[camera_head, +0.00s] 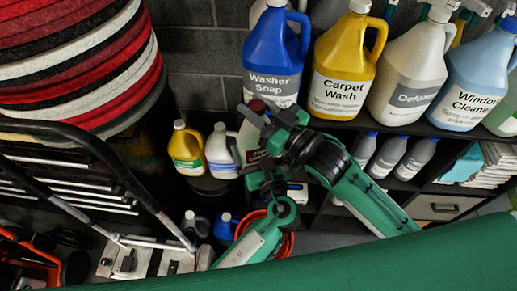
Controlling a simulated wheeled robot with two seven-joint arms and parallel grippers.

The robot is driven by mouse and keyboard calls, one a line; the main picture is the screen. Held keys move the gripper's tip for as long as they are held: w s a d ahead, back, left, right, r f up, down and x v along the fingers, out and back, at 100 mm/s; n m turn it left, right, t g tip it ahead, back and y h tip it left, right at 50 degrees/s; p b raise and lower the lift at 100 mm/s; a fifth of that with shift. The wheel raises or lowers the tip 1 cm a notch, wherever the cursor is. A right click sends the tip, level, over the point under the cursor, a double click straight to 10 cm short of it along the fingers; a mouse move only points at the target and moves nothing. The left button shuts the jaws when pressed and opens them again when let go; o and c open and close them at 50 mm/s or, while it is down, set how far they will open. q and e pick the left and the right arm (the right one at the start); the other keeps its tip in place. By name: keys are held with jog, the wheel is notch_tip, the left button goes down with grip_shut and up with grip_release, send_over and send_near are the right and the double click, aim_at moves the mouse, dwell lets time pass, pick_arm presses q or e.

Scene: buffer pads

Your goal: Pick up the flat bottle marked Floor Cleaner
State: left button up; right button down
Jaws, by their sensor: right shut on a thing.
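My right gripper (262,117) is in the middle of the head view, in front of the lower shelf opening and just below the blue jug. I cannot tell whether the bottle touches a surface below.
Large jugs, including Washer Soap (273,60), Carpet Wash (344,65) and Window Cleaner (474,80), line the shelf above. A yellow bottle (186,148) and a white bottle (221,152) stand left of the gripper. Stacked pads (80,60) and a cart handle (100,150) crowd the left.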

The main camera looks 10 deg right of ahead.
pick_arm(q)
jog(key=c, duration=1.1)
pick_arm(e)
jog(key=shift+r, duration=0.1)
pick_arm(q)
jog(key=shift+r, duration=0.1)
pick_arm(e)
jog(key=c, duration=0.9)
grip_release()
jog(key=shift+c, duration=0.2)
jog(key=shift+s, duration=0.1)
